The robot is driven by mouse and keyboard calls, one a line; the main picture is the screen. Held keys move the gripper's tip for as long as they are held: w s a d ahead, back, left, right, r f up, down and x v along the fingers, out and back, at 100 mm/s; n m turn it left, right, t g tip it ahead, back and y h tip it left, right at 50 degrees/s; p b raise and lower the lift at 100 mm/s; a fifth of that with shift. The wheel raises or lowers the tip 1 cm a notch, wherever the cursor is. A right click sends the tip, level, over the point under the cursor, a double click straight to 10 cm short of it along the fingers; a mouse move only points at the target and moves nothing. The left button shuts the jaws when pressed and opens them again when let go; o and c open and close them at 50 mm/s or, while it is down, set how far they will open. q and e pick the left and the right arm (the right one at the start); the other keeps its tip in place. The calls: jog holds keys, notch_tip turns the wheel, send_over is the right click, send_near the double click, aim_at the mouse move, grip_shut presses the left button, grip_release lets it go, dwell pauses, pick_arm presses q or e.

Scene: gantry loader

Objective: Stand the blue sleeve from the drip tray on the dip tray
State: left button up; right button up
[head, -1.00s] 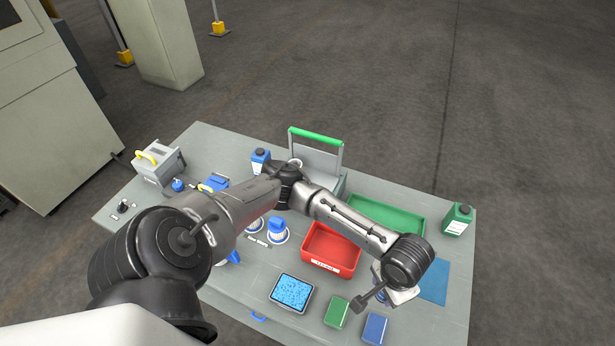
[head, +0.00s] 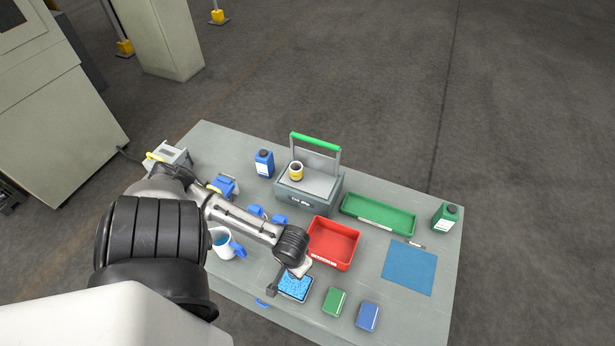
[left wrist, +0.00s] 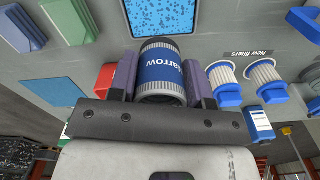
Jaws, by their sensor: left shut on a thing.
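My left gripper (left wrist: 160,68) is shut on the blue sleeve (left wrist: 162,72), a blue cylinder with grey ribbed ends and white lettering, one end towards the wrist camera. In the head view the left gripper (head: 297,268) is just above a small tray of speckled blue (head: 309,294); the wrist hides the sleeve there. I cannot read which tray is named drip or dip. The right gripper is not in view.
A red bin (head: 351,236) stands beside the wrist. Green (head: 335,302) and blue (head: 367,316) blocks lie to the right. A long green tray (head: 378,230), blue mat (head: 410,267) and handled grey box (head: 322,207) are behind. Filters (left wrist: 225,78) show in the wrist view.

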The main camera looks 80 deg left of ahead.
pick_arm(q)
jog(key=s+a+r+n+p, duration=0.1)
jog(key=a+n+p, duration=0.15)
jog(key=a, duration=0.75)
jog(key=n+b, duration=0.2)
jog(key=b, duration=0.2)
send_over(319, 185)
jog(key=shift+d+r, duration=0.1)
jog(key=shift+r, duration=0.25)
jog(key=shift+w+f, duration=0.1)
jog(key=shift+f, duration=0.1)
jog(key=shift+a+f, duration=0.2)
jog(key=shift+f, duration=0.1)
jog(key=shift+d+f, duration=0.15)
jog(key=shift+f, duration=0.1)
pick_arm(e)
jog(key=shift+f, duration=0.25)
